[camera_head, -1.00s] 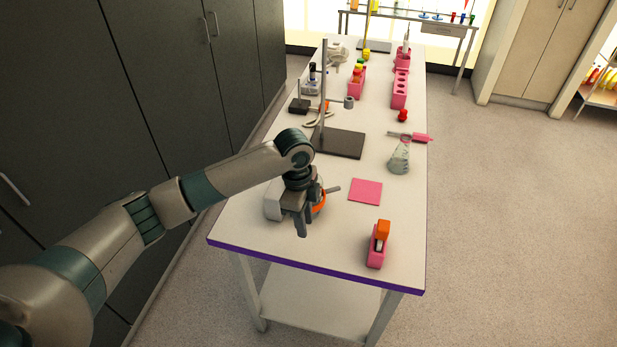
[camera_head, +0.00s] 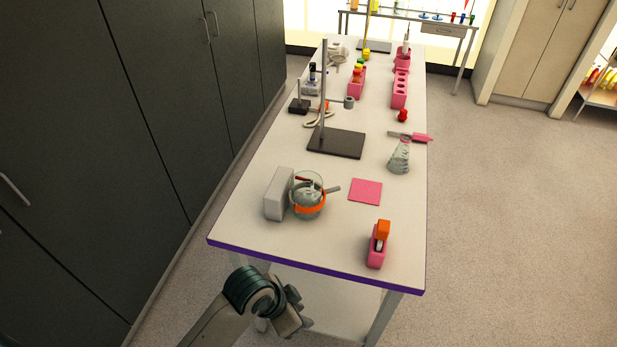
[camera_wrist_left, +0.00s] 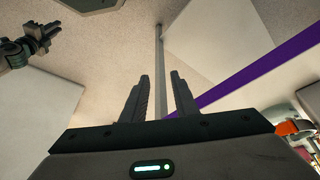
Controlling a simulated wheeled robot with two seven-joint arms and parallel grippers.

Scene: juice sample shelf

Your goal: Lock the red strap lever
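A round glass vessel (camera_head: 308,192) stands at the near left of the table, with an orange strap band (camera_head: 311,210) around its lower part. A small dark red piece (camera_head: 303,179) shows at its upper left, perhaps the lever; its position is too small to tell. A grey rod (camera_head: 332,189) sticks out to the right. My left gripper (camera_head: 298,318) is below the table's front edge, away from the vessel. In the left wrist view its two fingers (camera_wrist_left: 161,80) are apart with nothing between them. A dark gripper-like part (camera_wrist_left: 38,42), likely my right gripper, shows at upper left.
A grey-white block (camera_head: 278,194) stands directly left of the vessel. A pink mat (camera_head: 365,191) and a pink holder with an orange top (camera_head: 377,245) are to the right. A stand with a dark base (camera_head: 337,144) is behind. The table's purple front edge (camera_head: 320,270) lies above my left gripper.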

